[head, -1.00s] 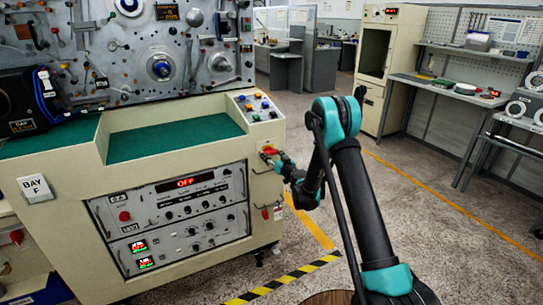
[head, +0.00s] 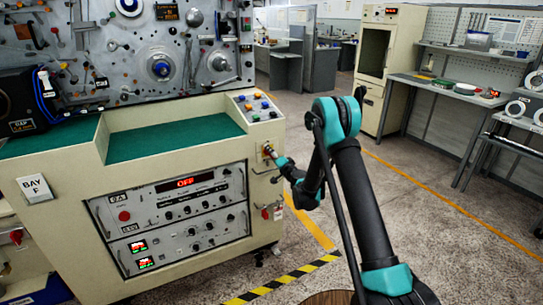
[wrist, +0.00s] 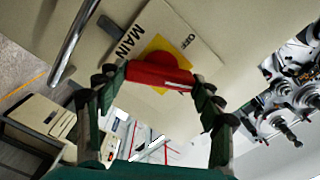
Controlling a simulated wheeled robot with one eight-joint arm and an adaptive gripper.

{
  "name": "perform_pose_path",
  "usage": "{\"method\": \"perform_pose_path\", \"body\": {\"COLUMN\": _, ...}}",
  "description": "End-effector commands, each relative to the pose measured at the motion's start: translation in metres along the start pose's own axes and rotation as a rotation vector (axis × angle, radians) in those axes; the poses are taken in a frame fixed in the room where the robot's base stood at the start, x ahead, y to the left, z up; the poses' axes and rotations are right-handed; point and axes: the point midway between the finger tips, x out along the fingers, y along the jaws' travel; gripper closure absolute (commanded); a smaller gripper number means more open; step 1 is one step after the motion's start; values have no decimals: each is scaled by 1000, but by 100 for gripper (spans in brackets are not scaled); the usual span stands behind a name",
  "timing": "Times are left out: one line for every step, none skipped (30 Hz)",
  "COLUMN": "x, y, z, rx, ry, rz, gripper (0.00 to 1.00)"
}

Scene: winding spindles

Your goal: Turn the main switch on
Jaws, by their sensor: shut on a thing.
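The main switch is a red handle (wrist: 158,76) on a yellow plate (wrist: 160,48) with a pale label reading MAIN and OFF. My gripper (wrist: 154,84) is shut on the red handle, with one finger at each end of it in the wrist view. In the head view my gripper (head: 276,159) is at the right end of the beige cabinet (head: 80,180), and it mostly hides the switch. The red display (head: 185,183) on the cabinet front reads OFF.
A metal rail (wrist: 75,40) runs close to the switch in the wrist view. Push buttons (head: 257,106) sit on the cabinet top above the switch. A workbench (head: 440,88) stands at the right, with open floor between.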

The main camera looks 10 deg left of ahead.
Motion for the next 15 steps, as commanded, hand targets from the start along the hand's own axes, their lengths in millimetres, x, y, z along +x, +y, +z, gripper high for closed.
{"method": "perform_pose_path", "body": {"x": -1, "y": 1, "z": 0, "rx": 42, "ry": 0, "rz": 0, "gripper": 62}}
{"method": "perform_pose_path", "body": {"x": -1, "y": 1, "z": 0, "rx": 70, "ry": 0, "rz": 0, "gripper": 62}}
{"method": "perform_pose_path", "body": {"x": -1, "y": 1, "z": 0, "rx": 107, "ry": 0, "rz": 0, "gripper": 62}}
{"method": "perform_pose_path", "body": {"x": -1, "y": 1, "z": 0, "rx": 134, "ry": 0, "rz": 0, "gripper": 62}}
{"method": "perform_pose_path", "body": {"x": -1, "y": 1, "z": 0, "rx": 160, "ry": 0, "rz": 0, "gripper": 62}}
{"method": "perform_pose_path", "body": {"x": -1, "y": 1, "z": 0, "rx": 194, "ry": 0, "rz": 0, "gripper": 62}}
{"method": "perform_pose_path", "body": {"x": -1, "y": 1, "z": 0, "rx": 219, "ry": 0, "rz": 0, "gripper": 62}}
{"method": "perform_pose_path", "body": {"x": -1, "y": 1, "z": 0, "rx": 244, "ry": 0, "rz": 0, "gripper": 62}}
{"method": "perform_pose_path", "body": {"x": -1, "y": 1, "z": 0, "rx": 275, "ry": 0, "rz": 0, "gripper": 62}}
{"method": "perform_pose_path", "body": {"x": -1, "y": 1, "z": 0, "rx": 296, "ry": 0, "rz": 0, "gripper": 62}}
{"method": "perform_pose_path", "body": {"x": -1, "y": 1, "z": 0, "rx": 317, "ry": 0, "rz": 0, "gripper": 62}}
{"method": "perform_pose_path", "body": {"x": -1, "y": 1, "z": 0, "rx": 344, "ry": 0, "rz": 0, "gripper": 62}}
{"method": "perform_pose_path", "body": {"x": -1, "y": 1, "z": 0, "rx": 363, "ry": 0, "rz": 0, "gripper": 62}}
{"method": "perform_pose_path", "body": {"x": -1, "y": 1, "z": 0, "rx": 380, "ry": 0, "rz": 0, "gripper": 62}}
{"method": "perform_pose_path", "body": {"x": -1, "y": 1, "z": 0, "rx": 402, "ry": 0, "rz": 0, "gripper": 62}}
